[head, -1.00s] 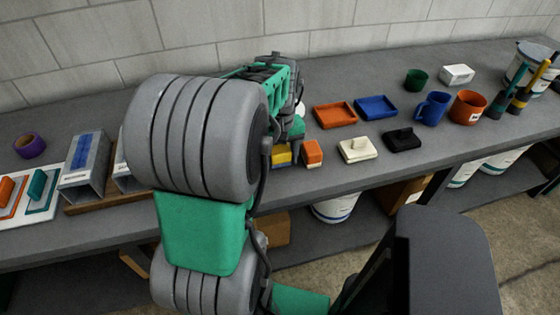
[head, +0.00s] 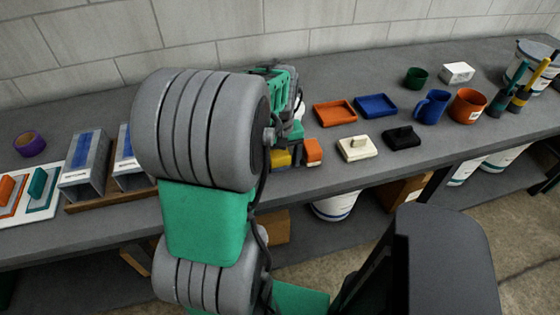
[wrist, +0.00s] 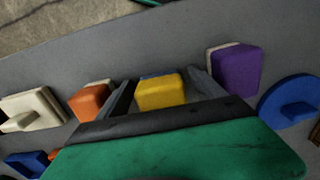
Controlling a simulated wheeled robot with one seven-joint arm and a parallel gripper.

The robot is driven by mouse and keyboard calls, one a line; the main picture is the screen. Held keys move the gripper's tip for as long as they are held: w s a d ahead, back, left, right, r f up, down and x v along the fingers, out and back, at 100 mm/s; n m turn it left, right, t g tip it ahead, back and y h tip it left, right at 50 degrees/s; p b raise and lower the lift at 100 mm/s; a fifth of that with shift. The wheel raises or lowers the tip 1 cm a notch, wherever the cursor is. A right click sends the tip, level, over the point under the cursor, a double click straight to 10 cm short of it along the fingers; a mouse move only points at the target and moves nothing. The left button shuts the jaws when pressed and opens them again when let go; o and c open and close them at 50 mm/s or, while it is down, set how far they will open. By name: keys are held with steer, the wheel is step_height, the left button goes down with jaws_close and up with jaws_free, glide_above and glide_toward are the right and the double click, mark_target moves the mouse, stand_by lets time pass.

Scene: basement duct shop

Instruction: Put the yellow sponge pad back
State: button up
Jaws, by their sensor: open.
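The yellow sponge pad (head: 281,158) sits on the grey bench, partly hidden behind my arm in the head view. In the wrist view the yellow sponge pad (wrist: 160,94) lies between the two fingers of my gripper (wrist: 162,88). The jaws are open, one finger on each side of the pad. I cannot tell whether either finger touches it. A thin blue edge shows at the pad's far side. In the head view my gripper (head: 291,130) is mostly hidden by my own arm.
An orange block (wrist: 88,102) stands close beside one finger, and a purple block (wrist: 236,70) stands beyond the other. A cream pad (head: 356,148), a black pad (head: 401,138), orange tray (head: 335,113) and blue tray (head: 376,106) are to the right. Open ducts (head: 82,180) stand left.

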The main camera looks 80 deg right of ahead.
mark_target(279, 156)
step_height(279, 156, up, 12)
steer(key=shift+r+b, duration=0.1)
steer(key=shift+b, duration=0.2)
steer(key=shift+w+r, duration=0.1)
steer(key=w+a+f+n+t+h, duration=0.1)
steer(key=w+a+n, duration=0.2)
steer(key=w+a, duration=0.65)
steer(key=w+a+f+n, duration=0.1)
steer(key=w+a+n, duration=0.2)
steer(key=w+a, duration=0.65)
steer(key=w+a+f+n+t, duration=0.1)
steer(key=w+a+f+n, duration=0.1)
steer(key=a, duration=0.8)
steer(key=w+a+f+n+t+y, duration=0.1)
steer(key=w+a+n, duration=0.3)
steer(key=a, duration=0.7)
steer(key=shift+w+a+f, duration=0.3)
steer(key=shift+f, duration=0.55)
